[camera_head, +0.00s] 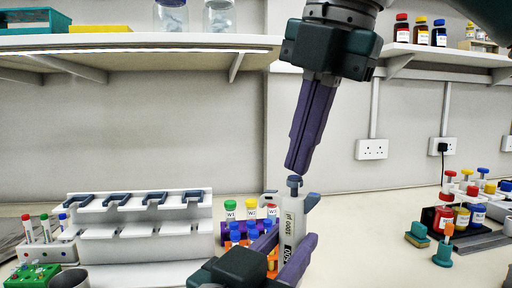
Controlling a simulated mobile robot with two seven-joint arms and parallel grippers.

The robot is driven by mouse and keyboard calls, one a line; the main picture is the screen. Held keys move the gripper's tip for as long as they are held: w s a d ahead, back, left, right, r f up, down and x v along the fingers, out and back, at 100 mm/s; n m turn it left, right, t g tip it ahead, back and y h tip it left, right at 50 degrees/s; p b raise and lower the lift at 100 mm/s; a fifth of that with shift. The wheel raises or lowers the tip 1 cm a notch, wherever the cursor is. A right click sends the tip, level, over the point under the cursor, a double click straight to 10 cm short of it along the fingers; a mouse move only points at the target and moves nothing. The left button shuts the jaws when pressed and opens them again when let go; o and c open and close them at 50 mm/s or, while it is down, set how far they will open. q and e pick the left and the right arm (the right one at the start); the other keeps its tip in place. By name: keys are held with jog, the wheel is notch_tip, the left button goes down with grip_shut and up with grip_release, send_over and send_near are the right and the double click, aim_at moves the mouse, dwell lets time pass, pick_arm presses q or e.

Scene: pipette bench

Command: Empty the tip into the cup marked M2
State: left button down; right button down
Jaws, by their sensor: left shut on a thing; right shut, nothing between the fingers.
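The pipette's lower end and tip are hidden below the picture edge. My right gripper (296,171) comes down from above, shut and empty. Its fingertips are right above the button, touching or nearly so; I cannot tell which. I cannot make out a cup marked M2.
Behind the pipette are capped tubes marked W1 (230,210), W2 and W3 in a rack. A white pipette stand (140,228) is at left, with a green tip box (31,275) in front. Bottles with coloured caps (461,216) stand at right. Bench right of the pipette is mostly clear.

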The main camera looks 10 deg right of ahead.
jog(key=shift+r, duration=3)
